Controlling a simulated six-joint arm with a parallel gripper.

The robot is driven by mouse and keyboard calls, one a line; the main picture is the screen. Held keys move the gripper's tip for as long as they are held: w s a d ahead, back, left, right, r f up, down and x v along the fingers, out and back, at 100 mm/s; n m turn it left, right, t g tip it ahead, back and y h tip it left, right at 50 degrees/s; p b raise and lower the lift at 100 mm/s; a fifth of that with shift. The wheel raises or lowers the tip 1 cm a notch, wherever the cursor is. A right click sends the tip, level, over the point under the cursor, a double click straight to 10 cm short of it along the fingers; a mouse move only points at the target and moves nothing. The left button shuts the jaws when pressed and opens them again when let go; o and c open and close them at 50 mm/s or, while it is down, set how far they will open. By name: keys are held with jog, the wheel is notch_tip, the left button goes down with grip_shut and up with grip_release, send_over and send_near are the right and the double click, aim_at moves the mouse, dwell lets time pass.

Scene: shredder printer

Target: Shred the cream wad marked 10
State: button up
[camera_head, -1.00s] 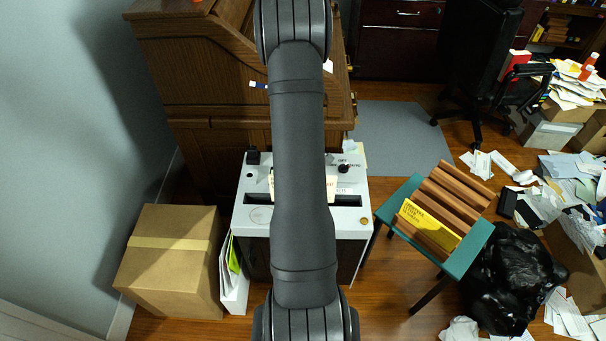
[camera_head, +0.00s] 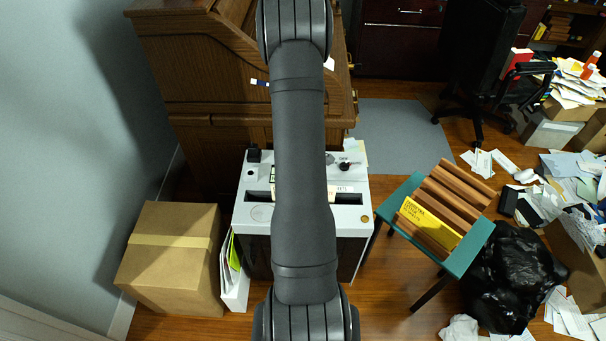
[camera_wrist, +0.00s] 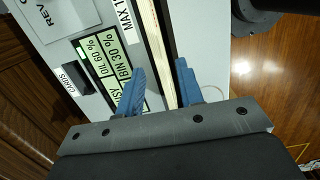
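The shredder (camera_head: 250,215) is a white-topped machine with a dark feed slot, in the middle of the head view. A cream wad (camera_wrist: 158,45) stands edge-on in the slot in the wrist view. A bit of its cream edge (camera_head: 331,194) shows right of my arm in the head view. The number on it cannot be read. My gripper (camera_wrist: 160,88) has blue fingers on both sides of the wad, with visible gaps. It looks open. My arm hides the gripper and most of the wad in the head view.
The shredder's green display (camera_wrist: 100,62) reads OIL 60 %, BIN 30 % and what looks like BUSY. A teal-edged rack (camera_head: 470,248) with a yellow wad (camera_head: 430,222) stands to the right. A cardboard box (camera_head: 170,262) stands left. A black bag (camera_head: 515,275) lies at right.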

notch_tip(320, 180, up, 17)
jog(key=a, duration=0.2)
jog(key=shift+r, duration=0.15)
dwell(0.4)
notch_tip(320, 180, down, 17)
jog(key=d, duration=0.2)
dwell(0.6)
